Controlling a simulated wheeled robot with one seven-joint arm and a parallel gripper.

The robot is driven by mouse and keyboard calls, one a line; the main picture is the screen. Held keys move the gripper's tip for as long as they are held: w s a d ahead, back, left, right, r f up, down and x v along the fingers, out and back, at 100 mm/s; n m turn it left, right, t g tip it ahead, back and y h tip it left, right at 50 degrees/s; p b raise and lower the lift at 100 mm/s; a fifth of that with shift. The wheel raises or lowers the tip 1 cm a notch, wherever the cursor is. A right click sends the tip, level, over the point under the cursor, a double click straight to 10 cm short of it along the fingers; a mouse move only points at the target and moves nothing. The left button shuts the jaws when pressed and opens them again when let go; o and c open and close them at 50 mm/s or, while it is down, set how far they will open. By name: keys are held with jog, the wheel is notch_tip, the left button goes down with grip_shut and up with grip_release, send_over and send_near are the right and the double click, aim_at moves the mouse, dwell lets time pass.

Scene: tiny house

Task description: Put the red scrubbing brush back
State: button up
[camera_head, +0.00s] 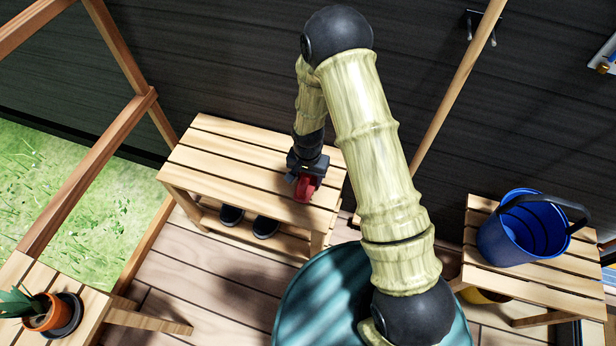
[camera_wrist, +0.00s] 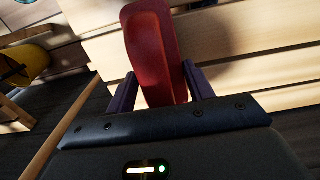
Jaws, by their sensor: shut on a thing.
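The red scrubbing brush (camera_head: 304,190) is at my gripper (camera_head: 300,180), over the right part of a slatted wooden bench (camera_head: 235,160). In the wrist view the red brush (camera_wrist: 152,45) stands out between the two dark fingers of my gripper (camera_wrist: 158,88), which is shut on it. The slats of light wood (camera_wrist: 240,45) lie behind it there. I cannot tell whether the brush touches the bench top. My gripper hides part of the brush.
Dark shoes (camera_head: 248,222) sit on the bench's lower shelf. A blue bucket (camera_head: 525,230) stands on a wooden stool (camera_head: 545,275) at right. A potted plant (camera_head: 45,312) is at lower left. A wooden pole (camera_head: 455,95) leans near the dark wall (camera_head: 220,60).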

jog(key=shift+f, duration=0.15)
jog(key=o, duration=0.9)
jog(key=shift+o, duration=0.2)
notch_tip(320, 180, up, 12)
jog(key=p, duration=0.3)
jog(key=shift+w+r, duration=0.1)
jog(key=shift+r, duration=0.1)
jog(key=shift+a, duration=0.1)
